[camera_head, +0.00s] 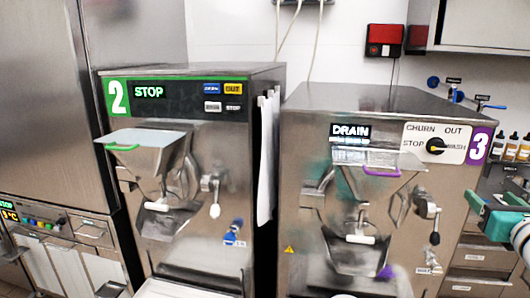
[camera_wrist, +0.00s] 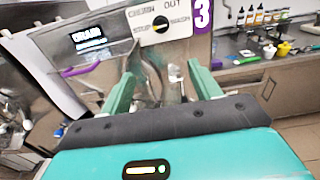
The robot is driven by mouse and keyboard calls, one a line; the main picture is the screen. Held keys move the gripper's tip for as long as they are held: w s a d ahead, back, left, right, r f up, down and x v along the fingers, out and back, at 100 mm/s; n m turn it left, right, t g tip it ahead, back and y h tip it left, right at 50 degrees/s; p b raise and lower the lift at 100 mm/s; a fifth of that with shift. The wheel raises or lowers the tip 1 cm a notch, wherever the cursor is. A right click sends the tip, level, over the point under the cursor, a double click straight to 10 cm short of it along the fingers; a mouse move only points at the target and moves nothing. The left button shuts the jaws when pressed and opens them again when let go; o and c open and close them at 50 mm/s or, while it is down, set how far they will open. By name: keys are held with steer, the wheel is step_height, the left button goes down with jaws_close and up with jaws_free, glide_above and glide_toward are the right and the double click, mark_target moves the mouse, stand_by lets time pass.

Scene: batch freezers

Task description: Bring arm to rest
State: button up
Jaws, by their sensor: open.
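My gripper (camera_wrist: 162,88) shows in the wrist view with its two green fingers apart and nothing between them. It faces the front of freezer 3 (camera_wrist: 125,50), seen close and tilted. In the head view, part of my arm and green gripper (camera_head: 500,215) shows at the right edge, in front of the right side of freezer 3 (camera_head: 300,210). Freezer 3 has a display (camera_head: 350,131) reading DRAIN and a black dial (camera_head: 436,146) with a yellow mark.
Freezer 2 (camera_head: 190,150), its display reading STOP, stands to the left of freezer 3 with a narrow gap between. A counter (camera_wrist: 265,62) with bottles and small items lies at the right. A red box (camera_head: 384,40) hangs on the white wall.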

steer(key=s+a+f+m+g, duration=0.1)
steer(key=a+f+m+g, duration=0.25)
steer(key=a+m, duration=0.65)
steer(key=s+a+f+m+g, duration=0.1)
steer(key=a+f+m+g, duration=0.35)
steer(key=m, duration=0.85)
steer(key=s+a+f+m+g+y, duration=0.2)
steer(key=s+a+f+m, duration=0.3)
steer(key=a, duration=0.4)
steer(key=s+a+f+m+g+y, duration=0.1)
steer(key=s+a+f+m+y, duration=0.2)
steer(key=a, duration=0.6)
steer(key=shift+s+f+m+g, duration=0.4)
steer(key=shift+s+f+m, duration=0.5)
steer(key=shift+m, duration=0.1)
